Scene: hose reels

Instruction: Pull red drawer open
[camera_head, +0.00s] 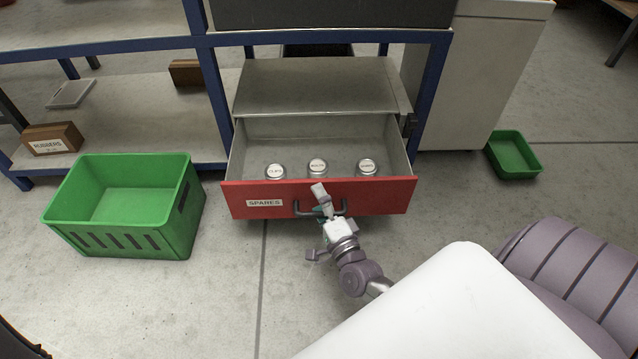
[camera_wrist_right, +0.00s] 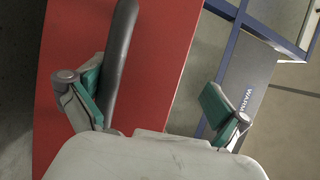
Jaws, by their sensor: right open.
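The red drawer (camera_head: 384,197) labelled SPARES is pulled out from its grey cabinet under the blue-framed bench. It holds three small lidded jars (camera_head: 317,166). Its dark bar handle (camera_head: 299,209) is partly hidden by my right gripper (camera_head: 321,200). In the right wrist view, the right gripper (camera_wrist_right: 152,98) is open, with its green-padded fingers wide apart. The handle (camera_wrist_right: 121,60) lies close beside the left finger in that picture, in front of the red drawer front (camera_wrist_right: 70,60); I cannot tell whether they touch. My left gripper is not in view.
A green crate (camera_head: 105,242) stands on the floor left of the drawer. A smaller green bin (camera_head: 513,155) is at the right, by a pale cabinet (camera_head: 470,90). A wooden box labelled RUBBERS (camera_head: 52,138) sits on the lower shelf. Floor before the drawer is clear.

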